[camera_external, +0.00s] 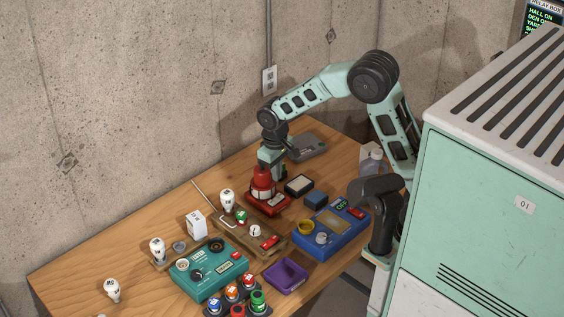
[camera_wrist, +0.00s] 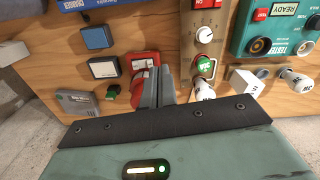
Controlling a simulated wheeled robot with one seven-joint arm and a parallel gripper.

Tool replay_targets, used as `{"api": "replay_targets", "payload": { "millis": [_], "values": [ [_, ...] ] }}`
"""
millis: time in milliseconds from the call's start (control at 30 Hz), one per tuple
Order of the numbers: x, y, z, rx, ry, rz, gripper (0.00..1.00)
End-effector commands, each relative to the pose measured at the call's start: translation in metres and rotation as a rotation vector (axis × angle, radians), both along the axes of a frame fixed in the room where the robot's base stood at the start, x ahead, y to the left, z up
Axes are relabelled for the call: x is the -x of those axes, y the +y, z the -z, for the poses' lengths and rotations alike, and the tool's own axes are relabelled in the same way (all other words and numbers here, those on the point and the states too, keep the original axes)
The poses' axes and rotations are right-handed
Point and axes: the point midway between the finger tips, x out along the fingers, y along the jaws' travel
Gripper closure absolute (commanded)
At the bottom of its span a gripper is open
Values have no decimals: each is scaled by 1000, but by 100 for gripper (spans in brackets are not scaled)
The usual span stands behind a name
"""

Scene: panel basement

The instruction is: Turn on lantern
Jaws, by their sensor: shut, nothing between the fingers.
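A red device (camera_external: 268,204) with a rounded red upper part sits near the middle of the table; I cannot tell for certain that it is the lantern. In the wrist view the red device (camera_wrist: 143,64) has a pale label and is partly hidden behind my fingers. My gripper (camera_external: 264,170) points down right at the red upper part in the outside view. In the wrist view my gripper (camera_wrist: 163,82) is shut, with nothing between its fingers. I cannot tell whether it touches the red part. No light shows on the red device.
A tan board (camera_external: 256,237) with a dial and green part, a teal box (camera_external: 208,272), a blue box (camera_external: 332,231) and a purple tray (camera_external: 288,276) crowd the front. White bulbs (camera_external: 227,200) stand to the left. A grey device (camera_external: 306,147) lies behind. The table's back left is clear.

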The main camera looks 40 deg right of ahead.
Motion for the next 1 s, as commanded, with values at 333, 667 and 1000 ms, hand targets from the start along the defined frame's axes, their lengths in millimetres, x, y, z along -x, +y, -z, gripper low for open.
{"api": "replay_targets", "payload": {
  "millis": [333, 667, 1000],
  "values": [
    [-64, -56, 14, 111, -24, 135, 100],
    [-64, -57, 14, 113, -23, 136, 100],
    [-63, -63, 53, 114, -17, 136, 100]
  ]
}}
